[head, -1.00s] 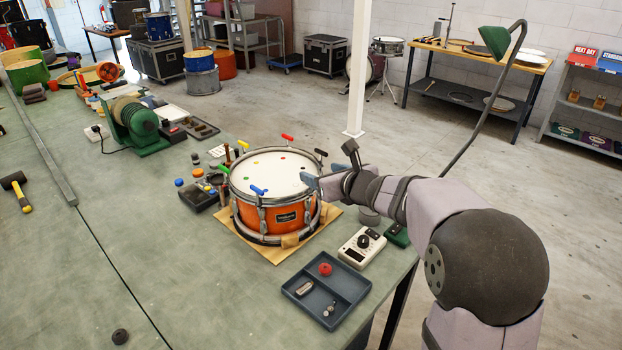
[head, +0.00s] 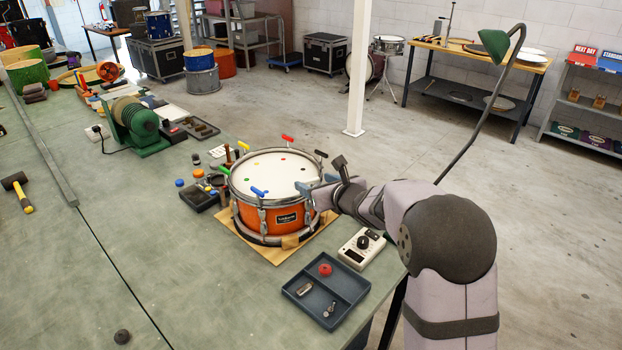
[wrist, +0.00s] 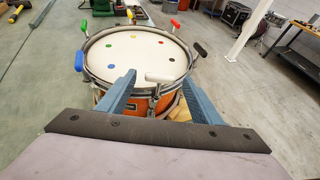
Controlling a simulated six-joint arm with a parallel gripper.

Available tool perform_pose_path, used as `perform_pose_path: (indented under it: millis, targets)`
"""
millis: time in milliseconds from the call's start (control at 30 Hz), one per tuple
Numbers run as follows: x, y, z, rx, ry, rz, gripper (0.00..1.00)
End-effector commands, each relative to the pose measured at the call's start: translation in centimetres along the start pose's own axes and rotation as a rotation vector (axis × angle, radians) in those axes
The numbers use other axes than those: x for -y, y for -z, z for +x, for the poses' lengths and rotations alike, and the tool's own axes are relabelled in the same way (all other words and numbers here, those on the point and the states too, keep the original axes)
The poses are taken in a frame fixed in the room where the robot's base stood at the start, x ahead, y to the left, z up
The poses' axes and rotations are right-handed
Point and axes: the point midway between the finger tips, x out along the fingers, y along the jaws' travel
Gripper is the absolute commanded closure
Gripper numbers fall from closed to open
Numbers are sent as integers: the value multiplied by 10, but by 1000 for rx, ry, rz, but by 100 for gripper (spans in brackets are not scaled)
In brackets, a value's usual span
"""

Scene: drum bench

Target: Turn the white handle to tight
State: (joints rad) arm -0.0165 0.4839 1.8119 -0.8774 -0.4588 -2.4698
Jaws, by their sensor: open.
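The snare drum (head: 281,217) has an orange shell and a white head with coloured dots. T-handles in several colours stand around its rim. The white handle (wrist: 160,77) shows in the wrist view at the near rim, between my open fingertips and apart from both as far as I can see. My gripper (wrist: 158,82) is open, one blue-grey finger to each side of it. In the head view my gripper (head: 311,189) is at the drum's right rim and hides the white handle. The blue handle (wrist: 78,60) and black handle (wrist: 200,50) are on either side, clear of my fingers.
The drum stands on a tan board (head: 263,247). A white meter with a dial (head: 361,249) and a grey divided tray (head: 327,318) sit near the bench's right edge. A dark tray (head: 197,199) lies left of the drum. The bench front left is mostly clear.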

Motion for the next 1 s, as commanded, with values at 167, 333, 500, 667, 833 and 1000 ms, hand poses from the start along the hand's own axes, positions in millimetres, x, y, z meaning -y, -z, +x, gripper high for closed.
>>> perform_pose_path:
  millis: [167,333,500,667,833,1000]
  targets:
    - [0,-1,19,-1,-1,0,41]
    - [0,0,30,-1,-1,1,41]
    - [0,0,35,0,-1,0,41]
    - [0,0,36,0,0,0,41]
    - [0,0,36,0,0,1,57]
    - [0,0,36,0,0,1,82]
